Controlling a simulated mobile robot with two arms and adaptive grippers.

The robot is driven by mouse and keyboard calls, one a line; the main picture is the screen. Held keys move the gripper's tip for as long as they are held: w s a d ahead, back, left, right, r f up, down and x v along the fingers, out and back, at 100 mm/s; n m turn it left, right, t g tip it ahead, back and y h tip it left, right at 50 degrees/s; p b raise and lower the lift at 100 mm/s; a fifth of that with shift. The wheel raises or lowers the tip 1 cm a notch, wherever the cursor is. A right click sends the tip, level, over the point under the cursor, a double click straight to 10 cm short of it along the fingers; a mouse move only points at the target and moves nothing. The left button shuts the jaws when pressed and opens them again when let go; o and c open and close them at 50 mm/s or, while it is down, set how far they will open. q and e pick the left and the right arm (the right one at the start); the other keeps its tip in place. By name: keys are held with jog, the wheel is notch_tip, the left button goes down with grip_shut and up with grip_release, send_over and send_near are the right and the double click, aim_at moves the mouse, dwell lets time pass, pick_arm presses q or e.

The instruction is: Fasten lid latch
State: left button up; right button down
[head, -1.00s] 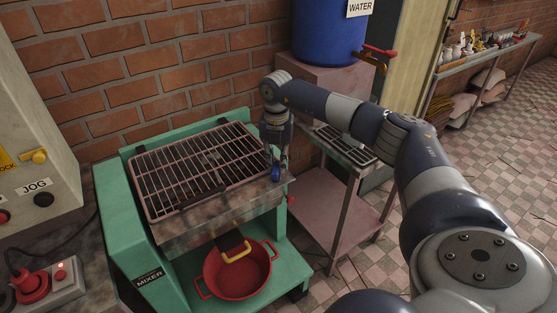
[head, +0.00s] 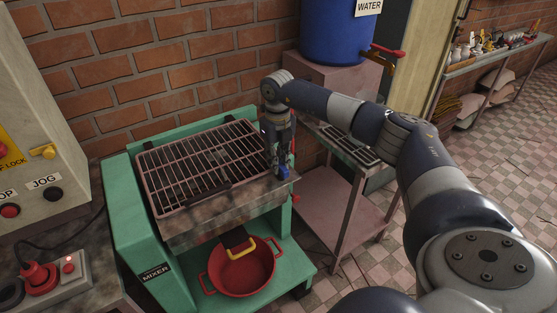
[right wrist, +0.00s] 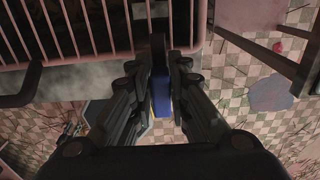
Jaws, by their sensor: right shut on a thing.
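The grated lid (head: 210,165) lies flat and closed over the green mixer (head: 130,235). A small blue latch handle (head: 284,173) is at the lid's right front corner. My right gripper (head: 281,168) points down there and is shut on the blue latch. In the right wrist view the blue latch (right wrist: 161,100) shows between the two fingers, by the lid bars (right wrist: 75,30). The fingers hide part of the latch, so I cannot tell whether it is engaged. My left gripper is not in view.
A red pot (head: 241,270) stands on the mixer's lower shelf under a yellow handle (head: 241,247). A blue water barrel (head: 338,30) stands on a stand behind my right arm. A control panel (head: 35,150) is at left. Checkered floor is open at right.

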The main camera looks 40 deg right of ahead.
dwell(0.5)
jog(key=c, duration=1.5)
grip_release()
jog(key=shift+r, duration=0.15)
notch_tip(320, 180, up, 12)
jog(key=shift+f, duration=0.1)
